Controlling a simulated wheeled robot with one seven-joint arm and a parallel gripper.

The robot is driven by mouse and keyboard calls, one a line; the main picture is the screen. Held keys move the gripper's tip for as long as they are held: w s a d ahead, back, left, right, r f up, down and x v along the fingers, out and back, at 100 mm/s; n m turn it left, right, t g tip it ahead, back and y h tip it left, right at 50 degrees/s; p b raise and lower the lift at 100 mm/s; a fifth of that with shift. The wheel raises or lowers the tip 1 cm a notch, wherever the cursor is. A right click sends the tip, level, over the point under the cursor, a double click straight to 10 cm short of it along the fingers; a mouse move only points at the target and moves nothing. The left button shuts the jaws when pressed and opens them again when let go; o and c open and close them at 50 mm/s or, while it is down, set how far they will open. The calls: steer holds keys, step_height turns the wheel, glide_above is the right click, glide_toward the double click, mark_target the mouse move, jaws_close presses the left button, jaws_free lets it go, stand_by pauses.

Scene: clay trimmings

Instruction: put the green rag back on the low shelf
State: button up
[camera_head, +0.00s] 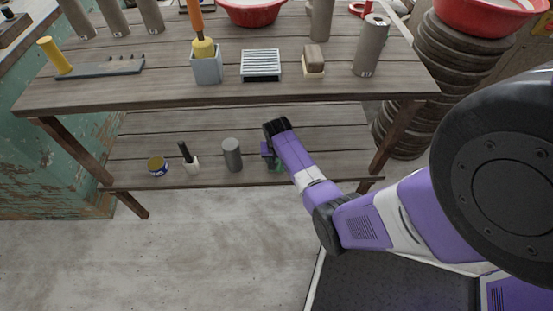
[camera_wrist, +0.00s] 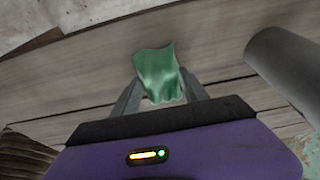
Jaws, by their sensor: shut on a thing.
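The green rag (camera_wrist: 158,75) is crumpled between the two fingertips of my gripper (camera_wrist: 160,98) in the wrist view. My gripper is shut on it. In the head view my gripper (camera_head: 272,160) reaches under the upper board to the low shelf (camera_head: 330,140), near its right part. Only a small bit of the green rag (camera_head: 279,167) shows there, mostly hidden behind my arm. The rag is at or just over the grey planks; I cannot tell whether it touches them.
A grey cylinder (camera_head: 232,155) stands just left of my gripper; it also shows in the wrist view (camera_wrist: 290,60). The upper board (camera_head: 300,92) lies above. Shelf right of my gripper looks clear.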

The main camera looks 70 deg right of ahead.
steer(key=o, duration=1.2)
steer(key=p+v, duration=0.3)
steer(key=v, duration=0.4)
steer(key=shift+r, duration=0.15)
steer(key=s+a+r+n+t, duration=0.2)
steer(key=s+a+n+t, duration=0.15)
steer(key=a, duration=0.85)
steer(key=s+a+r+n+t, duration=0.1)
steer(key=s+a+n+t, duration=0.2)
steer(key=a, duration=0.8)
steer(key=s+a+r+n+t+y, duration=0.1)
steer(key=s+a+r+n+t, duration=0.1)
steer(key=r, duration=0.7)
steer(key=s+a+r+n+t+y, duration=0.1)
steer(key=s+a+r+n+t, duration=0.1)
steer(key=a+r, duration=0.5)
steer(key=s+a+r+n+t+y, duration=0.1)
steer(key=s+a+r+n+t, duration=0.2)
steer(key=r, duration=0.8)
steer(key=shift+s+a, duration=0.4)
steer(key=shift+s, duration=0.2)
steer(key=shift+s+a, duration=0.4)
steer(key=shift+s, duration=0.2)
